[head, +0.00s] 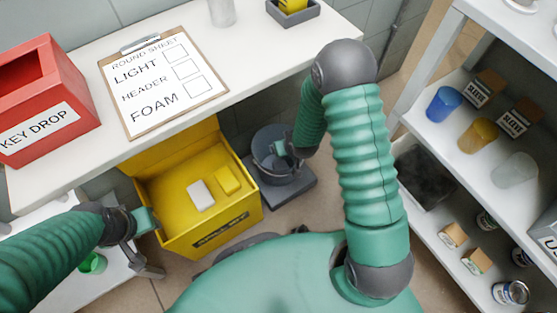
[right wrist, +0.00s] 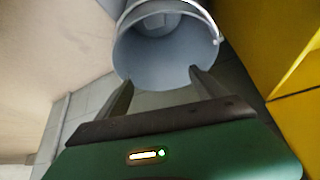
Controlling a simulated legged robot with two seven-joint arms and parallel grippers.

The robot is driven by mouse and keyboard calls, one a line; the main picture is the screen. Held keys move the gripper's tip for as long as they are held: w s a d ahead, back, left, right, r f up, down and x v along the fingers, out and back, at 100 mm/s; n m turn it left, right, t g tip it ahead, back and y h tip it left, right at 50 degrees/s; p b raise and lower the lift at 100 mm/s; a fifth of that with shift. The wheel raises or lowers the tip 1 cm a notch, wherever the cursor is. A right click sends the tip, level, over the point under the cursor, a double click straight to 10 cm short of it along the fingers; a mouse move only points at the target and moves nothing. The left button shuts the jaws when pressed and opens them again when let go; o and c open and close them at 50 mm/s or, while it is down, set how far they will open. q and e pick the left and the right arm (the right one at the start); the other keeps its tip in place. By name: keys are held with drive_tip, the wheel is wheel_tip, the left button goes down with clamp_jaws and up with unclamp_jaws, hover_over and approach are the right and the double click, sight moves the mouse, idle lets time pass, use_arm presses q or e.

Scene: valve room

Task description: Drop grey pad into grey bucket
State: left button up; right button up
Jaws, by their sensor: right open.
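A pale grey pad (head: 201,195) lies in the open yellow box (head: 165,232), beside a yellow pad (head: 228,180). The grey bucket (head: 266,142) stands on a dark grey base behind and right of the box. My right gripper (head: 284,160) is at the bucket, partly hidden by its own arm. In the right wrist view the gripper (right wrist: 163,82) is open with nothing between its fingers, and the bucket (right wrist: 135,60) opens ahead of them. A paler patch inside the bucket is too unclear to name. My left gripper (head: 150,268) is beside the box's left side; its jaws are unclear.
The white counter (head: 225,110) holds a red key drop box (head: 45,105), a clipboard (head: 165,80) and a small dark tray (head: 292,14). White shelves (head: 430,120) with cups and cans stand at the right. A green cup (head: 92,263) is at lower left.

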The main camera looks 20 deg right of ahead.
drive_tip(key=p+v, duration=1)
drive_tip(key=v, duration=0.6)
drive_tip(key=shift+r, duration=0.4)
drive_tip(key=shift+s+f, duration=0.1)
drive_tip(key=shift+s, duration=0.05)
